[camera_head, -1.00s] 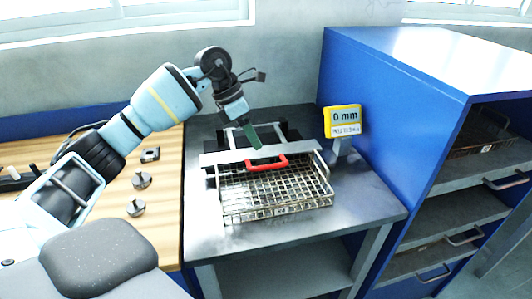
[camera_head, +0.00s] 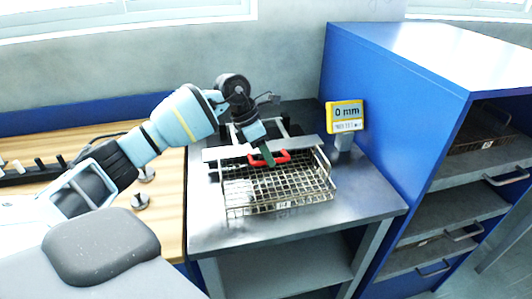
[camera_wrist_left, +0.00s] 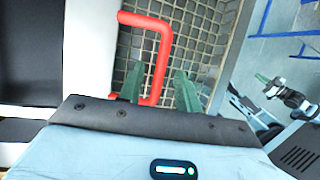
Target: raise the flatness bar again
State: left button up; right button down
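The flatness bar (camera_head: 226,153) is a pale flat strip lying across the back of the wire mesh basket (camera_head: 280,195), with a red handle (camera_head: 283,157) on its front side. My left gripper (camera_head: 268,157) is over the handle. In the left wrist view, its two green fingers (camera_wrist_left: 160,92) stand apart with the grip of the red handle (camera_wrist_left: 160,55) between them; I see no clear contact. A yellow-framed display (camera_head: 345,116) reads 0 mm. What looks like my right gripper (camera_wrist_left: 266,80) shows small at the right of the left wrist view; its opening is unclear.
The basket stands on a grey metal table (camera_head: 225,232). A blue cabinet (camera_head: 400,110) with open shelves stands close on the right. A wooden bench (camera_head: 172,215) with small dark metal parts adjoins on the left. The table's front strip is clear.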

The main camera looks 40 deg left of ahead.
pick_arm(q)
jog(key=shift+c, duration=0.6)
grip_shut()
jog(key=shift+r, duration=0.1)
